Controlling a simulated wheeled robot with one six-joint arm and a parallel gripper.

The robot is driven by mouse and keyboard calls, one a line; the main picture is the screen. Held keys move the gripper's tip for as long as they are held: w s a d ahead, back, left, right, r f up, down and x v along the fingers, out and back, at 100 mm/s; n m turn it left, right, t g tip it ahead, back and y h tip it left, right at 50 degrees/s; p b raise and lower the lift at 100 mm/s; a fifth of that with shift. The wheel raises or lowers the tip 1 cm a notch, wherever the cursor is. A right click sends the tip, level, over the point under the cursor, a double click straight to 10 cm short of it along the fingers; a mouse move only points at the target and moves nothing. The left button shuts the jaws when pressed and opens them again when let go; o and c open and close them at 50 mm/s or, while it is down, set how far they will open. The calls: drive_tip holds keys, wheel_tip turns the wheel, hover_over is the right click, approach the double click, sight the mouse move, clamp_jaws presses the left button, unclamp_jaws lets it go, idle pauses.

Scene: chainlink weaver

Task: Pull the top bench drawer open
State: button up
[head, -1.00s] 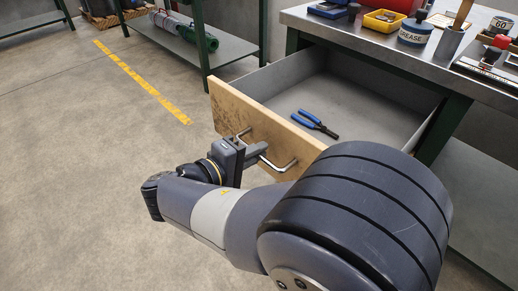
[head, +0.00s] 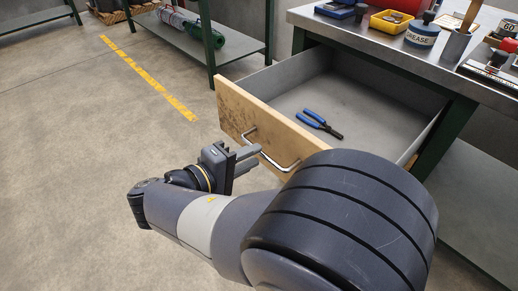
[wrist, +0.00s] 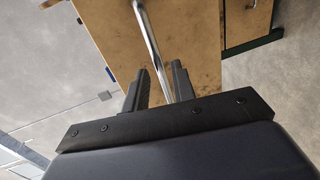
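The top bench drawer (head: 233,107) stands well open, its wooden front pulled out from the bench and its grey inside showing. A bent metal bar handle (head: 279,164) is fixed to the front. My gripper (head: 246,160) is just in front of the drawer front, beside the handle, and holds nothing. In the wrist view, its two dark fingers (wrist: 159,82) stand apart, with the bar handle (wrist: 149,35) seen running between them in the picture. Whether the fingertips still overlap the bar in depth is hard to tell.
Blue-handled pliers (head: 321,123) lie inside the drawer. The bench top (head: 385,50) carries a grease tin (head: 422,34), a yellow bin (head: 390,22) and other tools. A green-legged shelf (head: 235,45) stands at the back. The floor at left is clear.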

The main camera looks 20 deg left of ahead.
drive_tip(key=p+v, duration=0.1)
drive_tip(key=v, duration=0.6)
drive_tip(key=shift+p, duration=0.3)
drive_tip(key=shift+s, duration=0.1)
drive_tip(key=b+x, duration=0.3)
drive_tip(key=x, duration=0.8)
drive_tip(key=shift+w, duration=0.25)
drive_tip(key=shift+d, duration=0.1)
